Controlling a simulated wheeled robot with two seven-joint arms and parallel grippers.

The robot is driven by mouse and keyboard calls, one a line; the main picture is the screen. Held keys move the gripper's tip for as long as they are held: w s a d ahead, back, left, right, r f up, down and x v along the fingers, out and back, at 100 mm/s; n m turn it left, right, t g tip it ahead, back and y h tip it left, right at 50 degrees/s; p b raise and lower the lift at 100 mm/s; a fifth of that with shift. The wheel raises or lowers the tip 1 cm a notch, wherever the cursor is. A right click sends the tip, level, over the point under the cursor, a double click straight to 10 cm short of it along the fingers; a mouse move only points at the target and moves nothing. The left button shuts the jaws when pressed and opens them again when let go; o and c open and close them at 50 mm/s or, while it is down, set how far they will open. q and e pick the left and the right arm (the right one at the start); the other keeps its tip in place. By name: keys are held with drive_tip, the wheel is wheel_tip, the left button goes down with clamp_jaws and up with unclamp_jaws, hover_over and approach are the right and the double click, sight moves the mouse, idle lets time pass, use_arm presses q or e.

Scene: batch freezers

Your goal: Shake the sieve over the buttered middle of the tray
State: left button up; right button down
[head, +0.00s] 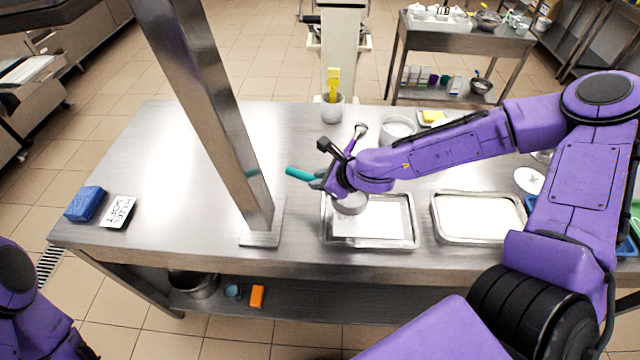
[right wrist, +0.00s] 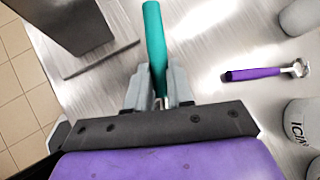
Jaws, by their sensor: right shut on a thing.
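My right gripper (head: 320,180) is shut on the teal handle (head: 299,174) of the sieve, which also shows between the fingers in the right wrist view (right wrist: 155,45). The sieve's round grey bowl (head: 349,205) hangs over the left part of the near metal tray (head: 378,246), partly hidden by my gripper. A pale sheet (head: 385,220) lies in the tray; I cannot make out butter or powder on it. My left gripper is out of view.
A second tray (head: 478,242) with a white filling stands to the right. A metal post (head: 215,110) rises left of the tray. A purple-handled tool (right wrist: 258,74) and a white tub (head: 397,128) lie behind. A blue sponge (head: 85,203) is far left.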

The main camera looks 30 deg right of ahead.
drive_tip(key=shift+f, duration=0.15)
drive_tip(key=shift+w, duration=0.15)
drive_tip(key=shift+s+a, duration=0.1)
drive_tip(key=shift+s, duration=0.1)
drive_tip(key=shift+s+r, duration=0.1)
drive_tip(key=shift+r, duration=0.15)
drive_tip(key=shift+w+f, duration=0.15)
drive_tip(key=shift+w, duration=0.15)
drive_tip(key=s+a+r, duration=0.1)
drive_tip(key=s+r, duration=0.2)
drive_tip(key=r, duration=0.2)
drive_tip(key=shift+a+p, duration=0.3)
drive_tip(key=shift+p, duration=0.05)
idle(0.4)
